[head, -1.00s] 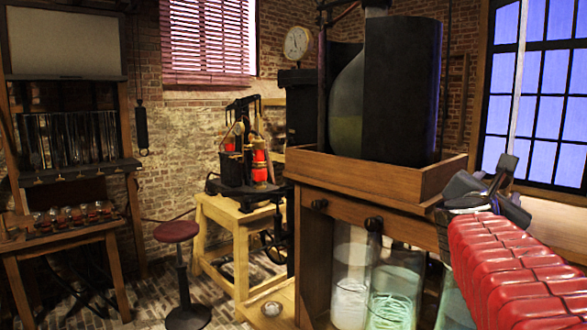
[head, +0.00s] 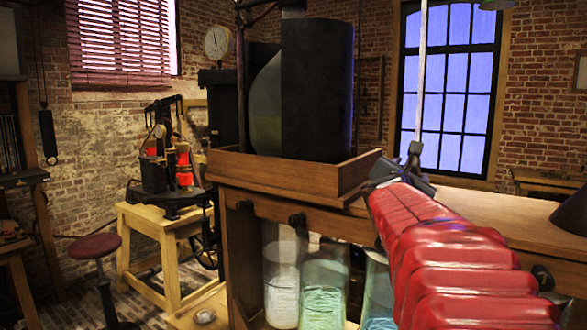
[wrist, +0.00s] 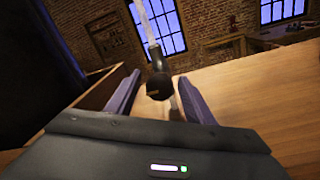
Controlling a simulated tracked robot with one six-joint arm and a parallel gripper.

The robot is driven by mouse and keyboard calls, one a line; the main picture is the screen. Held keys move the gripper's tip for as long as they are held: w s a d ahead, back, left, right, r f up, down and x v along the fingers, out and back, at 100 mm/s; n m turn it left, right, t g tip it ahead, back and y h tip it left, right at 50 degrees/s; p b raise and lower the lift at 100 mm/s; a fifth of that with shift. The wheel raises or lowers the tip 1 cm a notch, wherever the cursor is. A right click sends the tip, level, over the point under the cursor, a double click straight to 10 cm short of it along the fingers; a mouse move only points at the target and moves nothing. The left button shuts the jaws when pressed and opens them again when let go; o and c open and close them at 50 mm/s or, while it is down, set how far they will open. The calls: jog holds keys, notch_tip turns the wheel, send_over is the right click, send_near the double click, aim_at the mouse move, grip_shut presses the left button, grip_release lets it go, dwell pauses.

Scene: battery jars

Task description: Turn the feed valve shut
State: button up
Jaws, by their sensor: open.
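A dark fitting (wrist: 159,85) sits at the foot of a pale upright tube (wrist: 146,28) in the wrist view; I take it for the feed valve. It stands between the two fingers of my gripper (wrist: 158,92), which are spread apart on either side. I cannot tell whether either finger touches it. In the head view, my gripper (head: 402,172) is at the end of the red-sleeved arm, at the foot of the same tube (head: 422,75). The valve's dark upper part (head: 414,150) shows there; my gripper hides the rest.
A wooden tray (head: 285,172) with large dark vessels stands left of my gripper on the wooden bench (head: 470,215). Glass jars (head: 322,290) stand under the bench, with dark knobs (head: 297,220) on its front. A dark cone shape (head: 572,212) is at right.

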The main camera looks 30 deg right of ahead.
jog(key=shift+c, duration=0.2)
jog(key=c, duration=1)
jog(key=shift+m, duration=0.3)
jog(key=m, duration=0.3)
jog(key=shift+m, duration=0.3)
jog(key=m, duration=0.5)
jog(key=shift+f+h, duration=0.1)
jog(key=shift+h, duration=0.3)
jog(key=m, duration=0.5)
jog(key=m+g, duration=0.1)
jog(key=m, duration=0.3)
jog(key=shift+f+m+h, duration=0.15)
jog(key=shift+m+h, duration=0.15)
jog(key=shift+h, duration=0.1)
